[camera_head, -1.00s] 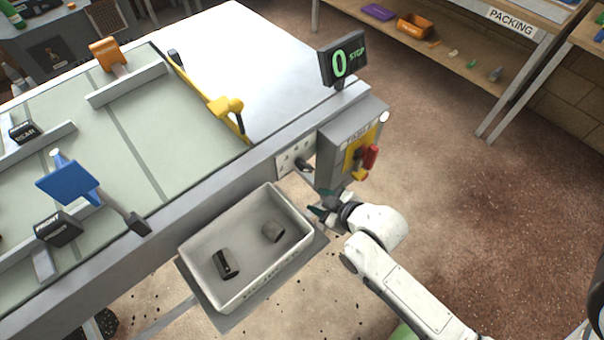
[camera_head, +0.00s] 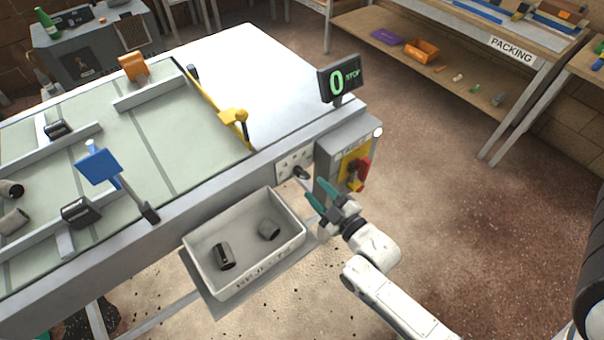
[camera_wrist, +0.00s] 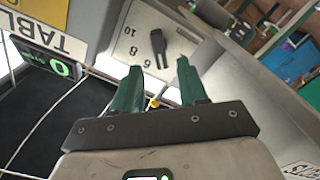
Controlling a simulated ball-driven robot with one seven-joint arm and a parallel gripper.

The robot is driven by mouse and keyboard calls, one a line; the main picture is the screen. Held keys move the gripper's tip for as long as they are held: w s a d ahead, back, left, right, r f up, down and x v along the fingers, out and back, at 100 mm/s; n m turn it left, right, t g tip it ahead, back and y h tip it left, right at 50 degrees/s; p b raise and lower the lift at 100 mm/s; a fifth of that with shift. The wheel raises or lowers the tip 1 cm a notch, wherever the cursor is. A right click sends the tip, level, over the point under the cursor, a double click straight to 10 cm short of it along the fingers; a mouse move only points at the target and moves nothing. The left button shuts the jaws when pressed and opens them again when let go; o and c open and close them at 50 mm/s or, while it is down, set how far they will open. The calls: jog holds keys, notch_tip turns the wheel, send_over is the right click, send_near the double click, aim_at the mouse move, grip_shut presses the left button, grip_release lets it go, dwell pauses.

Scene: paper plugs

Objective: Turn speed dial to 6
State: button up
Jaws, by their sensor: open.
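The speed dial (camera_head: 301,172) is a dark knob on a pale numbered plate (camera_head: 283,168) on the side of the conveyor table. In the wrist view the black knob (camera_wrist: 158,42) stands on the plate, with 10, 8 and 6 printed to its left. I cannot tell which number its pointer marks. My gripper (camera_head: 320,195) has green fingers, open and empty, just right of and below the dial in the head view. In the wrist view the open fingers (camera_wrist: 160,80) point towards the knob, with a gap before it. The display (camera_head: 340,80) reads 0 STOP.
A grey control box (camera_head: 327,165) with a yellow panel and red switch (camera_head: 361,172) stands close to the right of the dial. The floor to the right is clear.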

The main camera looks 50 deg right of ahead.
aim_at(304, 177)
jog(key=x, duration=0.7)
jog(key=shift+p, duration=0.35)
grip_shut()
